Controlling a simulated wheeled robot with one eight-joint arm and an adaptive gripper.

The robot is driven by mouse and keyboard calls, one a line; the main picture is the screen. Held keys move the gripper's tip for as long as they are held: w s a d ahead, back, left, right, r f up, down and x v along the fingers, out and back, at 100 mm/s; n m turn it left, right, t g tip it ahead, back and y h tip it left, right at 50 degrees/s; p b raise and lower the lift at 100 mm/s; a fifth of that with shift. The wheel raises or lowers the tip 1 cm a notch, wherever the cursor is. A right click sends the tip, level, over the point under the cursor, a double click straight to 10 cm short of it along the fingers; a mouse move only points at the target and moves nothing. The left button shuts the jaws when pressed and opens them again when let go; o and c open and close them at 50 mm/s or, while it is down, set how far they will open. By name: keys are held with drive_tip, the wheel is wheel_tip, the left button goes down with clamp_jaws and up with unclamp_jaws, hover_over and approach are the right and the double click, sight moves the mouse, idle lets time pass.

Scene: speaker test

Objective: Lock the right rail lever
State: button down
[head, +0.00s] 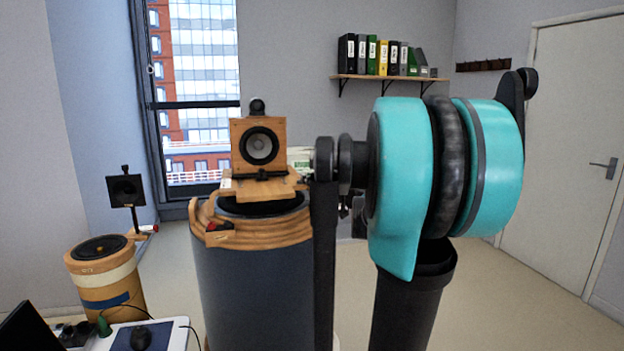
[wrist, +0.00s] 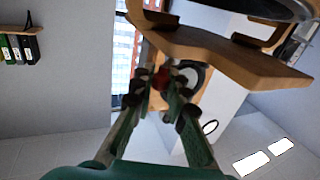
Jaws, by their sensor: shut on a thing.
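My gripper (wrist: 159,88) shows in the wrist view with its two green fingers reaching up from the bottom and closing together at the tips. A small red piece, apparently the right rail lever (wrist: 161,76), is between the fingertips, largely covered by them. Its lock position cannot be told. In the head view my arm covers the right side of the drum stand, so the gripper and this lever are hidden there. Another red lever (head: 217,227) with black parts shows on the left of the wooden rail (head: 262,236).
A wooden speaker box (head: 258,146) stands on a wooden plate (head: 262,188) above the dark drum stand (head: 258,290). A smaller drum (head: 104,270) and a desk (head: 170,335) are at left. A binder shelf (head: 385,77) is on the back wall. Open floor lies at right.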

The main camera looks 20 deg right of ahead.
drive_tip(key=shift+s+a+m+t+h, duration=0.15)
drive_tip(key=shift+a+m+t+h, duration=0.1)
drive_tip(key=shift+m+h, duration=0.7)
drive_tip(key=shift+s+a+m+t+h, duration=0.15)
drive_tip(key=shift+m+h, duration=0.35)
drive_tip(key=shift+h, duration=0.8)
drive_tip(key=shift+s+a+m+t+h, duration=0.1)
drive_tip(key=shift+a+m+t+h, duration=0.2)
drive_tip(key=shift+m+h, duration=0.65)
drive_tip(key=shift+a+m+h, duration=0.2)
drive_tip(key=shift+m+h, duration=0.15)
drive_tip(key=shift+h, duration=0.45)
drive_tip(key=shift+a+m+h, duration=0.2)
drive_tip(key=shift+m+h, duration=0.15)
drive_tip(key=shift+h, duration=0.45)
drive_tip(key=shift+a+m+g+h, duration=0.25)
drive_tip(key=shift+m+h, duration=0.25)
drive_tip(key=shift+h, duration=0.3)
drive_tip(key=shift+m+g+h, duration=0.25)
drive_tip(key=shift+m+h, duration=0.25)
drive_tip(key=shift+h, duration=0.2)
drive_tip(key=c, duration=1.5)
unclamp_jaws()
drive_tip(key=shift+s, duration=0.1)
drive_tip(key=v, duration=1.2)
